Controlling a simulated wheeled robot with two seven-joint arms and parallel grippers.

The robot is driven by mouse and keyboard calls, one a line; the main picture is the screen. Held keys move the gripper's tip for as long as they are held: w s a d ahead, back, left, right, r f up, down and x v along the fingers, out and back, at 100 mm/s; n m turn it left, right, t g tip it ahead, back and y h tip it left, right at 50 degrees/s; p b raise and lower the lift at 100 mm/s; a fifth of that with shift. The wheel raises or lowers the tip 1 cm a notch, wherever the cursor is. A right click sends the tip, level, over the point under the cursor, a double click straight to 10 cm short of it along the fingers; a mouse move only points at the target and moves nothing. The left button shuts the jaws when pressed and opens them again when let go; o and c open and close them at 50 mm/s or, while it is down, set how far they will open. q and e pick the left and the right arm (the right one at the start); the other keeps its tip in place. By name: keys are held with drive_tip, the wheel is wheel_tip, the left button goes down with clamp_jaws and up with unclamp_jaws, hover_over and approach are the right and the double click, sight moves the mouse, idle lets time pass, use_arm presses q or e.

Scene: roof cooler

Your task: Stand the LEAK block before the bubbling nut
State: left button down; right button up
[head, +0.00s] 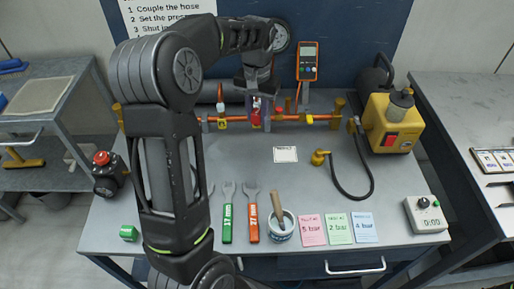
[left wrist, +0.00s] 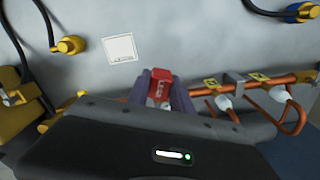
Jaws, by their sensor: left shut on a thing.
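My left gripper (head: 257,104) reaches over the table to the copper pipe at the back. It is shut on the red LEAK block (left wrist: 161,80), which shows between its two fingers in the left wrist view and as a red patch (head: 255,117) in the head view. The block is close to the pipe (head: 292,117); I cannot tell whether it touches the table. White, foam-like blobs show on pipe fittings in the left wrist view, one nearer (left wrist: 225,101) and one farther (left wrist: 278,93). Which nut bubbles is not clear. My right gripper is not in view.
A white card (head: 285,154) lies on clear table right of the gripper. A black hose (head: 362,187) and yellow pump (head: 391,122) stand right. Wrenches (head: 228,219), a brush pot (head: 281,226) and coloured cards (head: 339,229) lie along the front. An orange meter (head: 308,61) stands behind the pipe.

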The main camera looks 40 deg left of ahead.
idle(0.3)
use_arm(q)
hover_over(257, 145)
wheel_tip(257, 145, down, 6)
drive_tip(key=shift+f+p, duration=0.1)
drive_tip(key=shift+p, duration=0.3)
drive_tip(key=shift+f, duration=0.1)
drive_tip(key=shift+f, duration=1.75)
drive_tip(key=shift+f, duration=0.2)
drive_tip(key=c, duration=1.1)
unclamp_jaws()
drive_tip(key=shift+c, duration=0.2)
drive_tip(key=shift+r, duration=0.15)
